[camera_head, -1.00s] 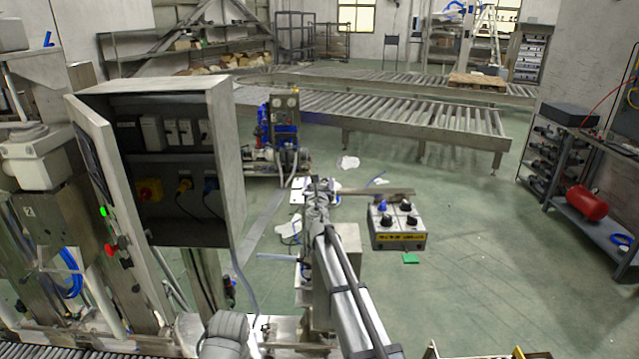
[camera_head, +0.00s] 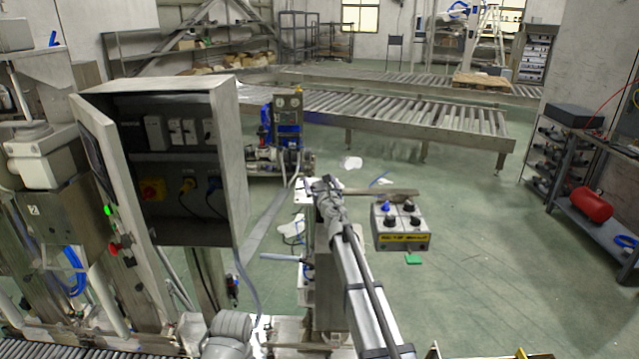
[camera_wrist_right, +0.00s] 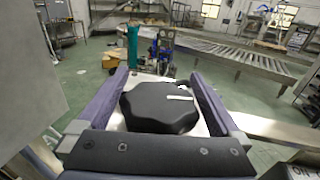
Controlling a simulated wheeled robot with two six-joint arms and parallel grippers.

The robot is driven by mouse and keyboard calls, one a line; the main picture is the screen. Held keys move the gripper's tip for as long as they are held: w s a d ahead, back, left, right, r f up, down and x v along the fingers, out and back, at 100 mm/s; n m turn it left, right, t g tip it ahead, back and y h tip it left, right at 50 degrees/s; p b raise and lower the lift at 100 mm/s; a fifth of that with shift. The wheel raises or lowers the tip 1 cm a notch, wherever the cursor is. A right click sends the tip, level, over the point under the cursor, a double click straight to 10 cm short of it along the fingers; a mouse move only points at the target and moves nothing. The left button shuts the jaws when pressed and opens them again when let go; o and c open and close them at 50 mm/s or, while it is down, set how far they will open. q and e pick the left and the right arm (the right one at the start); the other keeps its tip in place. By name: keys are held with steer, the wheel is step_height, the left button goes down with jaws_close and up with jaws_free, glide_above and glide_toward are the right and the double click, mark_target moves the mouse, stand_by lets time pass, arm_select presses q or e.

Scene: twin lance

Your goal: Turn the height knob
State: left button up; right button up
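A large black faceted knob (camera_wrist_right: 160,108) with a white mark on its top sits on a pale panel in the right wrist view. My right gripper (camera_wrist_right: 160,84) has its two dark purple fingers apart, one on each side of this knob. Narrow strips of pale panel show between knob and fingers, so I see no clear grip. In the head view my right gripper (camera_head: 327,187) is at the end of the arm rising from the bottom; the knob cannot be made out there.
A grey control box (camera_head: 402,240) with black knobs and one blue knob is just right of my right arm. An open electrical cabinet (camera_head: 238,150) stands to the left. Roller conveyors (camera_head: 420,118) lie behind.

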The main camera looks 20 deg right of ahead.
steer(key=s, duration=0.7)
steer(key=shift+s+a, duration=0.2)
steer(key=shift+s, duration=0.2)
